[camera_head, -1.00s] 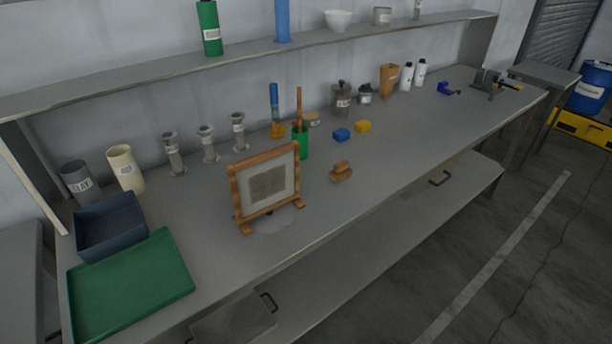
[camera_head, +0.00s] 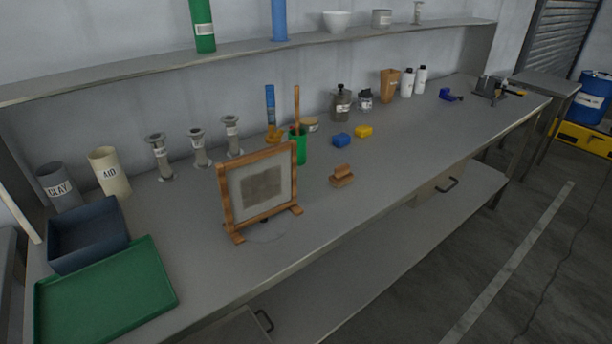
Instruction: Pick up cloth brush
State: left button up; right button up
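A small brown wooden brush-like block (camera_head: 342,176) with a raised grip lies on the grey workbench (camera_head: 400,158), right of the framed screen. It looks like the cloth brush, but its bristles are too small to tell. The wooden framed screen (camera_head: 262,187) stands upright at the front middle of the bench. A green cup (camera_head: 299,150) behind it holds a long wooden-handled tool (camera_head: 297,108). Neither of my grippers is in view.
A green tray (camera_head: 105,290) and a dark blue bin (camera_head: 88,235) sit at the bench's left end. A blue block (camera_head: 342,140) and a yellow block (camera_head: 363,131) lie behind the brush. The bench right of the brush is clear. A shelf (camera_head: 350,43) runs above.

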aim_at(342, 177)
jog(key=i+l+u, duration=0.15)
jog(key=l+u, duration=0.15)
jog(key=i+l+u, duration=0.15)
jog(key=l+u, duration=0.15)
jog(key=l, duration=0.2)
jog(key=l+u, duration=0.3)
jog(key=l, duration=0.15)
jog(key=i, duration=0.05)
